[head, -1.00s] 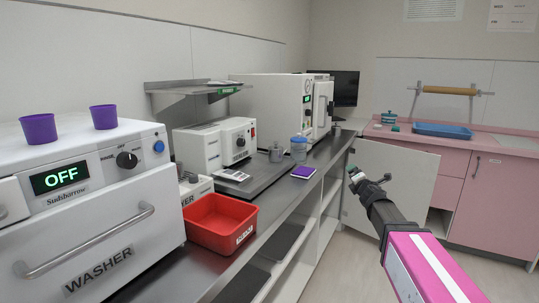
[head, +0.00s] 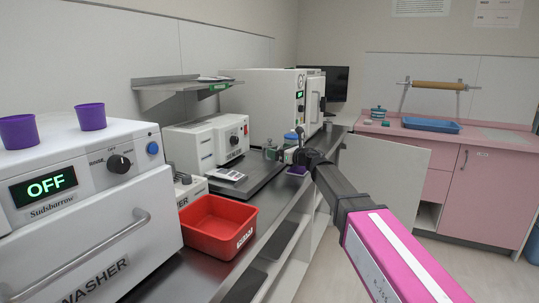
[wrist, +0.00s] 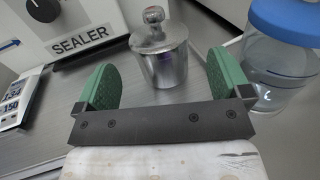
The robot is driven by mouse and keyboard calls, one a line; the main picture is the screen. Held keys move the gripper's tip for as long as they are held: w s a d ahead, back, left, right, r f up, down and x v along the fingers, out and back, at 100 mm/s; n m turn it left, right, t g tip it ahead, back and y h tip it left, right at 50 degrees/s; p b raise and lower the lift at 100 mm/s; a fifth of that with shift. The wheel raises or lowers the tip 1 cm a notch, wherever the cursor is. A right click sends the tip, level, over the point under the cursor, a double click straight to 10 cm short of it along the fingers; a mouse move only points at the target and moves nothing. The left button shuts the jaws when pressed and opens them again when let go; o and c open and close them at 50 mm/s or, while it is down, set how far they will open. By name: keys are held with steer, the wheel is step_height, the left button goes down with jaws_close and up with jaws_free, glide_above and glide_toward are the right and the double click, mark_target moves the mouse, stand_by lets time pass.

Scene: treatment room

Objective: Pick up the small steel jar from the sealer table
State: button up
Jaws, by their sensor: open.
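The small steel jar (wrist: 165,66) with a knobbed lid stands upright in front of the sealer in the wrist view. It also shows in the head view (head: 270,151), on the dark sealer table (head: 262,176). My gripper (wrist: 163,75) is open, and its two green finger pads are spread wide. The jar appears between the pads and a little beyond them, with clear gaps on both sides. Nothing is held. In the head view my gripper (head: 290,156) is just right of the jar and overlaps the items behind it.
A clear jar with a blue lid (wrist: 285,60) stands close to the right finger. The sealer (head: 210,143) is behind the steel jar. A purple item (head: 297,171) lies partly hidden below my gripper. A red bin (head: 218,224) sits nearer on the counter.

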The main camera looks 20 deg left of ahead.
mark_target(275, 148)
steer(key=shift+r+x, duration=0.2)
steer(key=shift+x, duration=2.45)
steer(key=c, duration=1)
